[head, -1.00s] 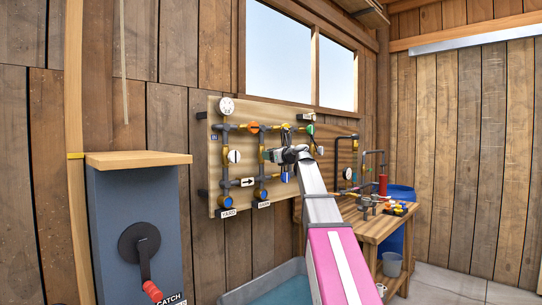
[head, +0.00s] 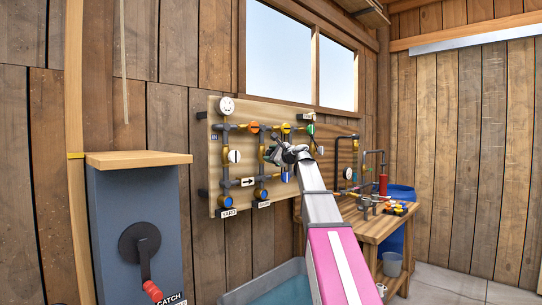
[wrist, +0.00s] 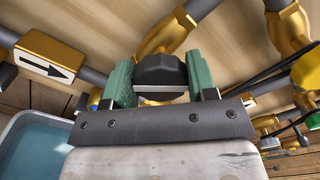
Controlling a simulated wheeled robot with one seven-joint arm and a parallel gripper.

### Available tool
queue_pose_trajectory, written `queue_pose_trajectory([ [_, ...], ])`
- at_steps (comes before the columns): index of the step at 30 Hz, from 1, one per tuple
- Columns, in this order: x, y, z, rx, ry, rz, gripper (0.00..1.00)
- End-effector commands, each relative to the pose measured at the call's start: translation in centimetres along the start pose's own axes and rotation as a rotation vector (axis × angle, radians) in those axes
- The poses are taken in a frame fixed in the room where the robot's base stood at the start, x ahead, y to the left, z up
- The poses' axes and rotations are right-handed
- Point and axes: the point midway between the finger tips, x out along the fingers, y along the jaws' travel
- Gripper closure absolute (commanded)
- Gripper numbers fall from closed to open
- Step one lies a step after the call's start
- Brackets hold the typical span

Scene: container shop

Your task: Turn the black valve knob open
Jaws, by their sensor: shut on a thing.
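The black valve knob (wrist: 158,68) sits on a gold valve body (wrist: 165,35) in the wrist view. It has a pale stripe along its near edge. My gripper (wrist: 160,78) is shut on it, with one green finger pressed against each side. In the head view my gripper (head: 271,153) is at the middle of the wooden pipe panel (head: 220,170), and it hides the knob there.
Gold fittings and dark pipes surround the knob. An arrow plate (wrist: 45,62) lies to its left in the wrist view. A water trough (head: 280,285) stands below the panel. A workbench (head: 375,230) with small parts is at the right.

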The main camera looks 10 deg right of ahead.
Motion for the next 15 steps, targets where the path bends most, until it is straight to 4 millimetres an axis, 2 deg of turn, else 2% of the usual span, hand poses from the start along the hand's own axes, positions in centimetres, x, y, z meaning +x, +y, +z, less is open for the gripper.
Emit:
queue_pose_trajectory([
  [15, -0.05, 0.24, -0.04, -0.488, 0.0, 0.001, 0.72],
])
